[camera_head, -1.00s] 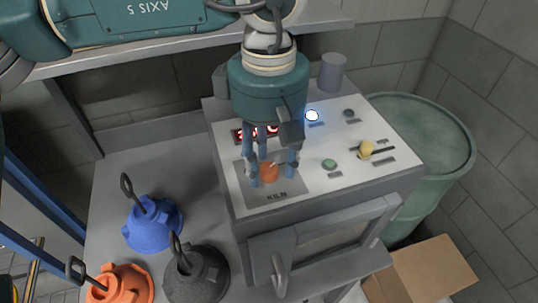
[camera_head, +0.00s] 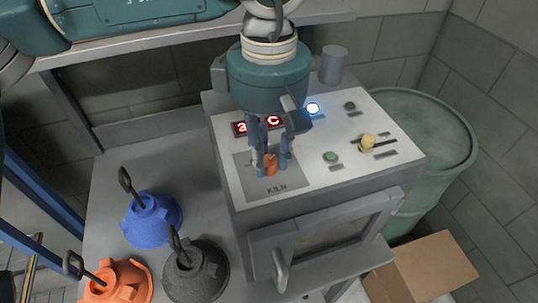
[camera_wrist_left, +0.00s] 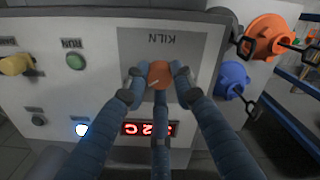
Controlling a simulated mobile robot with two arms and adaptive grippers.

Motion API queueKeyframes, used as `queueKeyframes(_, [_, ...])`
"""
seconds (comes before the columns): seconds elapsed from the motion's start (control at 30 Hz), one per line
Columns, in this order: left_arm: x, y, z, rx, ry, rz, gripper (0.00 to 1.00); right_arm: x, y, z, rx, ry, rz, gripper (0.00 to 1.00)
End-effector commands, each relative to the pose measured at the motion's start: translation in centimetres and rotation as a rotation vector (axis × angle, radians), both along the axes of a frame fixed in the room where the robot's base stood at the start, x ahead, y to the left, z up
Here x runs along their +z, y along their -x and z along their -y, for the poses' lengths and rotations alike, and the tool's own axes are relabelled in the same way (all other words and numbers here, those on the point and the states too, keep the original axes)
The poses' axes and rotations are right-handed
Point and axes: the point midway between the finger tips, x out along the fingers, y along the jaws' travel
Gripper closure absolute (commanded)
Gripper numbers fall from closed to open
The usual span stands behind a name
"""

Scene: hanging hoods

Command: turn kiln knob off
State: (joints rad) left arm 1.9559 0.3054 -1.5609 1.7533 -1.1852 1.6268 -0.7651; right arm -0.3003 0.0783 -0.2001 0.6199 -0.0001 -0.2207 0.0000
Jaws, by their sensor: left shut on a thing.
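The orange kiln knob (camera_head: 270,163) sits on a grey plate marked KILN, on the sloped white panel of the kiln (camera_head: 318,183). My left gripper (camera_head: 271,166) comes down over the panel and is shut on the knob. In the left wrist view the blue fingers (camera_wrist_left: 158,80) touch the orange knob (camera_wrist_left: 160,73) on both sides, with a third finger below it. A pale pointer line shows on the knob. The red display (camera_head: 258,125) is partly hidden by the gripper. My right gripper is not in view.
A glowing button (camera_head: 313,108), a green button (camera_head: 331,157) and a yellow lever (camera_head: 367,142) share the panel. Blue (camera_head: 153,219), black (camera_head: 196,272) and orange (camera_head: 117,283) hooded pieces stand left on the bench. A green barrel (camera_head: 428,150) stands right.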

Motion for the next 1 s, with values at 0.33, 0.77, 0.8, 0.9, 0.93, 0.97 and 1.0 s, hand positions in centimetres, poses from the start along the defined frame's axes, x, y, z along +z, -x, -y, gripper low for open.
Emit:
queueKeyframes(0.33, [-0.4, -0.1, 0.1, 0.278, 0.005, 0.004, 1.0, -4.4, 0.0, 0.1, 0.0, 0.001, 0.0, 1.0])
queueKeyframes(0.77, [-0.2, -0.1, 0.1, 0.687, 0.004, 0.004, 1.0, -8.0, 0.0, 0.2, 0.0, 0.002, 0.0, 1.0])
queueKeyframes(0.8, [-0.2, -0.1, 0.0, 0.725, 0.004, 0.004, 1.0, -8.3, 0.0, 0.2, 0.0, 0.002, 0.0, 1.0])
queueKeyframes(0.9, [-0.1, -0.1, 0.0, 0.82, 0.005, 0.004, 1.0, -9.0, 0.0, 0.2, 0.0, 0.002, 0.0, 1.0])
queueKeyframes(0.93, [-0.1, -0.1, 0.0, 0.849, 0.004, 0.005, 1.0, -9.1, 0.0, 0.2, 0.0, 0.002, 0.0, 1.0])
queueKeyframes(0.97, [-0.1, -0.1, 0.0, 0.878, 0.004, 0.005, 1.0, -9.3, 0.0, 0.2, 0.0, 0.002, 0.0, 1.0])
queueKeyframes(1.0, [-0.1, -0.1, 0.0, 0.916, 0.005, 0.004, 1.0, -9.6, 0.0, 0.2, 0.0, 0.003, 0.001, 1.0])
